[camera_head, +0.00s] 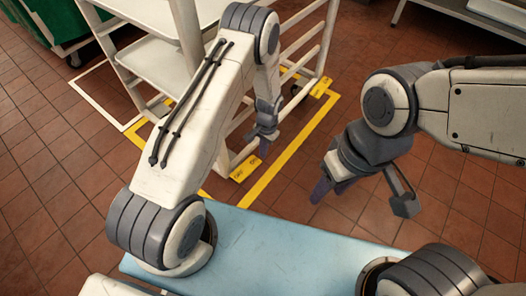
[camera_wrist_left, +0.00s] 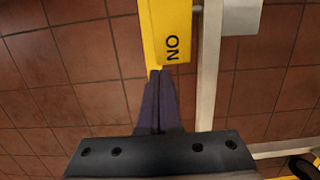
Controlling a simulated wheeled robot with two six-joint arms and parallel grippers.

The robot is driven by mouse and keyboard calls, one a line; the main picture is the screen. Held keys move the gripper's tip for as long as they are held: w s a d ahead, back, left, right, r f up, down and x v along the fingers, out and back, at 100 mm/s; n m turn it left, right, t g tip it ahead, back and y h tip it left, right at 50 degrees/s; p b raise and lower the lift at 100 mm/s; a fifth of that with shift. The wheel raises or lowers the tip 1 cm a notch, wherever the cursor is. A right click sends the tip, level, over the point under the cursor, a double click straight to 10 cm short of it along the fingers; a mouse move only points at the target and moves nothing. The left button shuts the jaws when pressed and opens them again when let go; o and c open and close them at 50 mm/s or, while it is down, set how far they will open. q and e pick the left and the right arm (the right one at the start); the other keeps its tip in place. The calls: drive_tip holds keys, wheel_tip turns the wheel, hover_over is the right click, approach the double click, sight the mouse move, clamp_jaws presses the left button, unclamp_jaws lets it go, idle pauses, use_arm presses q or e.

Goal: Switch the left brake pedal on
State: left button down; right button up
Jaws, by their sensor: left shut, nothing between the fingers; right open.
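A yellow brake pedal (camera_head: 245,168) sits low at the near corner of the white rack cart. In the left wrist view the yellow pedal (camera_wrist_left: 175,40) shows the word ON near its end. A second yellow pedal (camera_head: 321,86) is at the cart's far right corner. My left gripper (camera_head: 254,140) is shut and empty beside the near pedal. In the left wrist view its fingertips (camera_wrist_left: 160,73) lie together just at the pedal's ON end; I cannot tell whether they touch it. My right gripper (camera_head: 361,197) is open and empty, away from the cart.
The white rack cart (camera_head: 160,62) with shelves stands ahead, inside yellow floor lines (camera_head: 290,152). A green bin (camera_head: 55,20) is at the upper left. A metal table (camera_head: 480,15) is at the upper right. Red tiled floor (camera_head: 60,190) is clear around the cart.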

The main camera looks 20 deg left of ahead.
use_arm(q)
wheel_tip(320, 180, up, 12)
drive_tip(key=w+p, duration=0.2)
drive_tip(key=p, duration=0.4)
drive_tip(key=shift+w+d, duration=0.15)
drive_tip(key=shift+d, duration=0.3)
